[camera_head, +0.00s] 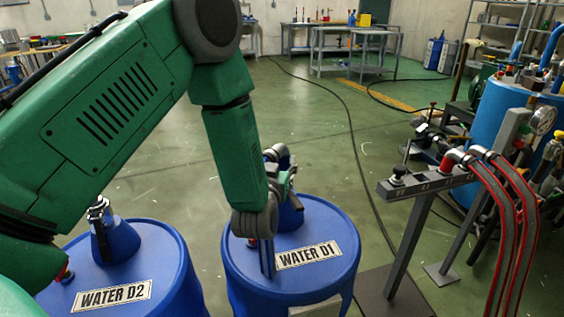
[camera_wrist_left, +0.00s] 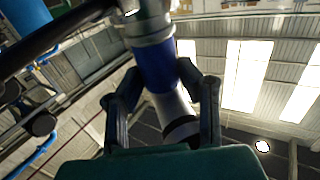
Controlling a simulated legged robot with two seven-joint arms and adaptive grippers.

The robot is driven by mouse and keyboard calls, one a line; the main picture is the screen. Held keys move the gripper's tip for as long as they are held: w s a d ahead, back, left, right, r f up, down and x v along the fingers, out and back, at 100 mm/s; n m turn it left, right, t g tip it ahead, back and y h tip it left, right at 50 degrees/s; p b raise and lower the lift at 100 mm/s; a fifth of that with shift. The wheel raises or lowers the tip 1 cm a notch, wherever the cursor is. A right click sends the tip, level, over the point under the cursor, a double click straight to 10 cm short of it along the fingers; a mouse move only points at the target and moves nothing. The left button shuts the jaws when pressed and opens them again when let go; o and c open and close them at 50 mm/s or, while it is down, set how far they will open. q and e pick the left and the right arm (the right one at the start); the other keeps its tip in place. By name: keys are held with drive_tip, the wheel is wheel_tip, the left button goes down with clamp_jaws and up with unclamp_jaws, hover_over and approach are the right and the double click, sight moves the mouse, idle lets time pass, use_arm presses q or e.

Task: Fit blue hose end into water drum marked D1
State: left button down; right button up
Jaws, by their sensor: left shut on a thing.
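My left gripper (camera_wrist_left: 160,76) is shut on the blue hose end (camera_wrist_left: 155,62), a cylinder with a blue band and silver metal collars. Its fingers sit on both sides of it in the left wrist view. In the head view my green left arm reaches down over the blue drum marked WATER D1 (camera_head: 326,283) and hides most of the gripper. A grey elbow fitting (camera_head: 281,153) shows beside the arm, above the drum's blue conical neck (camera_head: 291,213). I cannot tell whether the hose end and the neck touch. My right gripper is not in view.
The drum marked WATER D2 (camera_head: 165,262), with its own blue neck (camera_head: 116,240), stands left of D1. A grey stand (camera_head: 407,238) with red hoses (camera_head: 507,225) is to the right. A black cable (camera_head: 358,165) crosses the green floor. Open floor lies behind the drums.

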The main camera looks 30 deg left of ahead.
use_arm(q)
drive_tip(key=shift+f, duration=0.3)
drive_tip(key=c, duration=1)
unclamp_jaws()
drive_tip(key=shift+c, duration=0.2)
drive_tip(key=shift+f, duration=0.1)
drive_tip(key=v, duration=1.2)
drive_tip(key=s+d+f+m+g+h+p, duration=0.1)
drive_tip(key=s+f+g, duration=0.1)
drive_tip(key=s+f, duration=0.1)
drive_tip(key=s+d+f+m+g+h+p, duration=0.1)
drive_tip(key=s+f+g+h+p, duration=0.1)
drive_tip(key=f, duration=0.4)
drive_tip(key=s+d+f+g+h+p, duration=0.1)
drive_tip(key=s+f+g+h+p, duration=0.1)
drive_tip(key=s+f+g, duration=0.2)
drive_tip(key=shift+s+d+f+m, duration=0.4)
drive_tip(key=shift+f, duration=0.1)
drive_tip(key=s+f+m+g+p, duration=0.1)
drive_tip(key=s+g, duration=0.3)
drive_tip(key=s, duration=0.4)
drive_tip(key=s+f+g+h+p, duration=0.1)
drive_tip(key=s+f+g, duration=0.3)
drive_tip(key=s, duration=0.4)
drive_tip(key=shift+s+d+m+p, duration=0.3)
drive_tip(key=shift+d+m+p, duration=0.05)
drive_tip(key=shift+m+p, duration=0.05)
